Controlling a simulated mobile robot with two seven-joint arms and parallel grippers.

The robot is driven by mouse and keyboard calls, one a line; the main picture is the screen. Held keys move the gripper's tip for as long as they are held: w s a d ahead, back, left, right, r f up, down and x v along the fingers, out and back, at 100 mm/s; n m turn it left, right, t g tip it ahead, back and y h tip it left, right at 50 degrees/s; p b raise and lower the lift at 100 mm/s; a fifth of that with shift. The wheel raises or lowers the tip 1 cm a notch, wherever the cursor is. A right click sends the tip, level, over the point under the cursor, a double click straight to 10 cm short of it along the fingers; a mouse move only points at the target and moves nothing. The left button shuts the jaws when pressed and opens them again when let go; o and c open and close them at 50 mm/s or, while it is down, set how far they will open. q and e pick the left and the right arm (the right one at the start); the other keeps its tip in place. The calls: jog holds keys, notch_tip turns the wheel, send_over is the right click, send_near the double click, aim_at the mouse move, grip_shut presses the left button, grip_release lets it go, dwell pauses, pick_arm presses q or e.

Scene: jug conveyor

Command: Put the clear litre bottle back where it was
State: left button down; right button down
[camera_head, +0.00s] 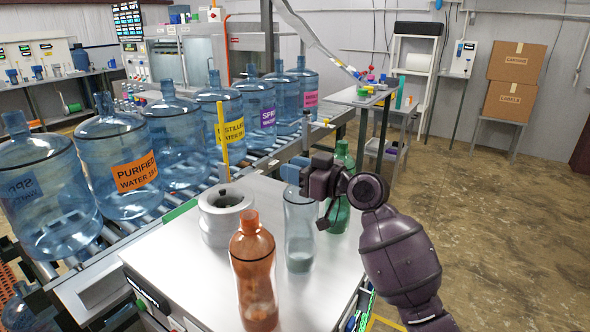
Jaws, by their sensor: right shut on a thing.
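The clear litre bottle (299,240) is upright over the steel table top, between the orange bottle (256,275) and the green bottle (338,208). My right gripper (306,186) comes in from the right and is shut on the clear bottle's upper part, hiding some of its neck and shoulder. I cannot tell whether the clear bottle's base touches the table or hangs slightly above it. The orange bottle stands nearer to me and to the left; the green bottle stands behind my right wrist, partly hidden by it. My left gripper is not in view.
A round metal pot (225,222) with a yellow rod stands left of the clear bottle on the steel table (180,262). Several large blue water jugs (120,165) line the roller conveyor behind. Cardboard boxes (515,80) stand far right. The table's front left is bare.

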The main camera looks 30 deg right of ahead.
jog(key=c, duration=0.8)
grip_release()
jog(key=shift+r, duration=0.1)
jog(key=shift+b+v, duration=0.9)
jog(key=shift+v, duration=5.15)
